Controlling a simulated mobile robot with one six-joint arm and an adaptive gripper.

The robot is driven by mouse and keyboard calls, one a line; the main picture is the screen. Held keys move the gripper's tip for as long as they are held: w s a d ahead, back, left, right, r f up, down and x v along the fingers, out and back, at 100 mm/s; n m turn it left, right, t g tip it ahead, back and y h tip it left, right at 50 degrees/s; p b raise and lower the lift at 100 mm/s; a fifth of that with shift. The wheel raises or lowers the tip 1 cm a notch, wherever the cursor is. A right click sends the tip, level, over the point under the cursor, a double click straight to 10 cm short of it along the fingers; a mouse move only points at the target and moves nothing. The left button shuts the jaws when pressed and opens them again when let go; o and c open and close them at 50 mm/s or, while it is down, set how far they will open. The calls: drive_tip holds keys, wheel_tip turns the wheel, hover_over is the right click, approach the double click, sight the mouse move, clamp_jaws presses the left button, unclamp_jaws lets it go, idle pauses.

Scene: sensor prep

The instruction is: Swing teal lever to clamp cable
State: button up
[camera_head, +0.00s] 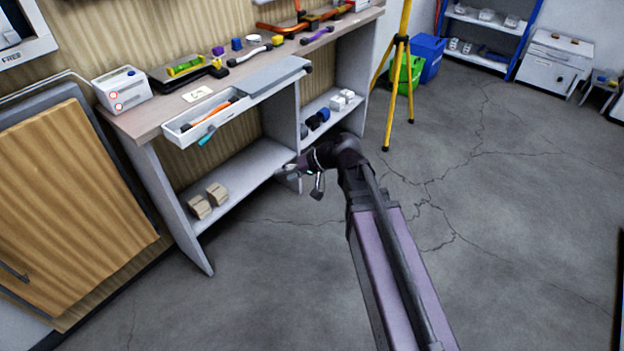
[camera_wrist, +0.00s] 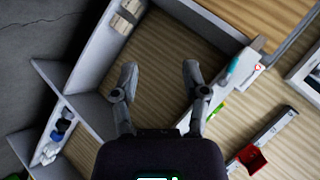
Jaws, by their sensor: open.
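A small teal piece (camera_head: 206,136), which looks like the lever, sticks out at the front side of the open white drawer (camera_head: 173,130). It also shows in the wrist view as a teal strip (camera_wrist: 233,66), right of my right finger and apart from it. My gripper (camera_wrist: 160,76) is open with nothing between its fingers. In the head view my gripper (camera_head: 301,180) is in front of the workbench, below the bench top and right of the teal piece. I cannot make out a cable or what the teal piece is fixed to.
Wooden blocks (camera_head: 208,200) lie on the lower shelf. A yellow tripod (camera_head: 402,60) stands behind at right. The floor (camera_head: 500,220) right of my arm is clear.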

drive_tip(key=s+d+f+h+p, duration=0.1)
drive_tip(key=s+d+h+p, duration=0.1)
drive_tip(key=d, duration=0.4)
drive_tip(key=shift+s+d+f+m+g+h, duration=0.2)
drive_tip(key=shift+s+d+m+g+h, duration=0.1)
drive_tip(key=shift+h, duration=0.6)
drive_tip(key=c, duration=0.5)
drive_tip(key=shift+s+d+f, duration=0.15)
drive_tip(key=shift+d, duration=0.15)
clamp_jaws()
drive_tip(key=s+d+f+m+h, duration=0.1)
drive_tip(key=s+d+h, duration=0.2)
drive_tip(key=d, duration=0.4)
drive_tip(key=s+d+f+m+g+h, duration=0.1)
drive_tip(key=s+d+f+h, duration=0.1)
drive_tip(key=d, duration=0.5)
drive_tip(key=shift+s+h, duration=0.4)
drive_tip(key=shift+h, duration=0.5)
drive_tip(key=shift+a, duration=0.1)
